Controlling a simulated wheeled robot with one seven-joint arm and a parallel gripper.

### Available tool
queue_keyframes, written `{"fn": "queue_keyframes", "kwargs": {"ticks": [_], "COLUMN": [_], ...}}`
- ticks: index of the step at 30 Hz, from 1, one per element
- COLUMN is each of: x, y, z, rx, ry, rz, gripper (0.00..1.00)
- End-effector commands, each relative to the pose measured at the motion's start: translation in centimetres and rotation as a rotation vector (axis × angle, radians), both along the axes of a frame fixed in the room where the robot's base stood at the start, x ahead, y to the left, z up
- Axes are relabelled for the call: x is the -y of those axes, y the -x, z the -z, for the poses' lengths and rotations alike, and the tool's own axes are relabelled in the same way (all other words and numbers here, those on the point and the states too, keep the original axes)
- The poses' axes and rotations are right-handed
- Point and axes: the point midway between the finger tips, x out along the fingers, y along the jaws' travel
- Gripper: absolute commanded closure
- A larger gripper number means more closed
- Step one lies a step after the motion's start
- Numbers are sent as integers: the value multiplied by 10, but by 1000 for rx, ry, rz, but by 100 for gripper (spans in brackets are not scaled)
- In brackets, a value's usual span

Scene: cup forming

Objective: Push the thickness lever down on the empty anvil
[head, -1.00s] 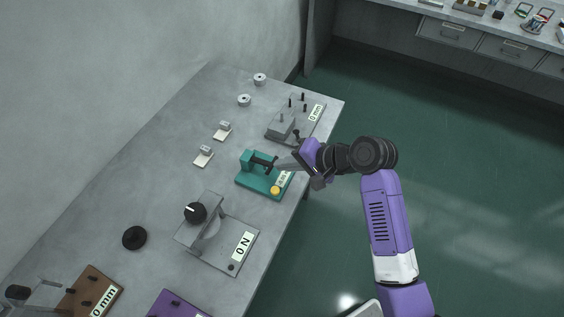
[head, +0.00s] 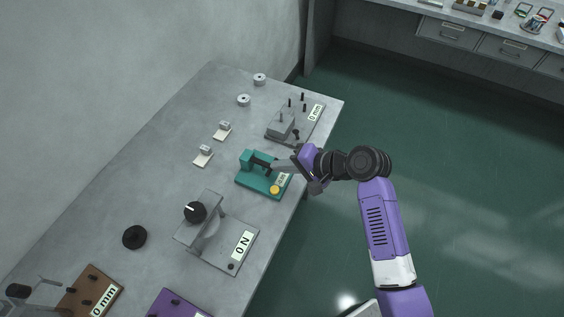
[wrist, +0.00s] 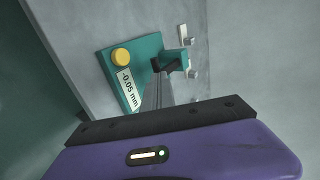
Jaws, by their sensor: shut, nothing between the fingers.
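The thickness gauge (head: 250,183) has a teal base near the table's right edge, with a teal block (head: 247,158), a black lever (head: 261,162) and a yellow round button (head: 274,189). In the wrist view its label (wrist: 128,89) reads "-0.05 mm". No cup is visible on the gauge, though my fingers hide part of it. My gripper (head: 275,166) is shut and empty, its fingertips at the outer end of the black lever. In the wrist view the fingertips (wrist: 161,76) overlap the dark lever (wrist: 166,65); whether they touch it is hard to tell.
A grey fixture labelled "0 mm" (head: 315,112) stands just behind the gauge, close to my gripper. Two small pieces on pale plates (head: 203,159) lie to the left. Bare table lies farther left.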

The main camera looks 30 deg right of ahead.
Motion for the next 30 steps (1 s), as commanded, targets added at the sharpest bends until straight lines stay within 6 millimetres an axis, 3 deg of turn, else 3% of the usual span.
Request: {"fn": "queue_keyframes", "kwargs": {"ticks": [1,7,30], "x": [-3,-4,-4], "y": [1,2,0], "z": [10,10,-19], "rx": [-13,-15,-12], "ry": [5,6,3], "rz": [-5,-6,-6], "gripper": [100,100,100]}}
